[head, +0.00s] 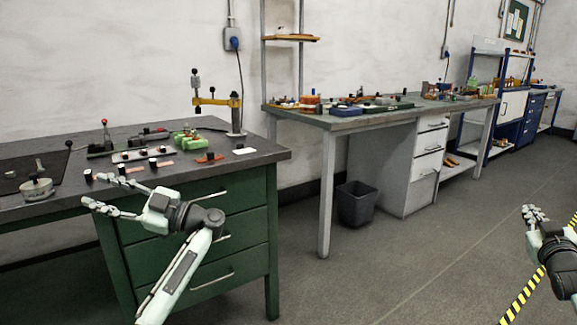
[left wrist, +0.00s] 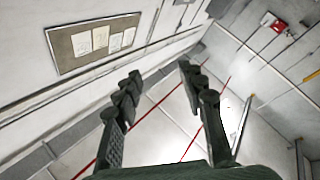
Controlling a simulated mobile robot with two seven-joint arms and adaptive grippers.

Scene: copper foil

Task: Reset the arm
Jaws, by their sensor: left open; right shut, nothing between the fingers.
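My left gripper (head: 108,195) is open and empty in front of the green workbench (head: 230,206), at about the height of its top edge. In the left wrist view its two fingers (left wrist: 160,95) stand apart with nothing between them, and the room's wall and floor show beyond. My right gripper (head: 534,215) is at the right edge of the head view, over the open floor. It is shut with nothing held.
A grey workbench (head: 345,122) with small parts stands behind. A dark bin (head: 357,204) is on the floor. The floor at centre right is clear.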

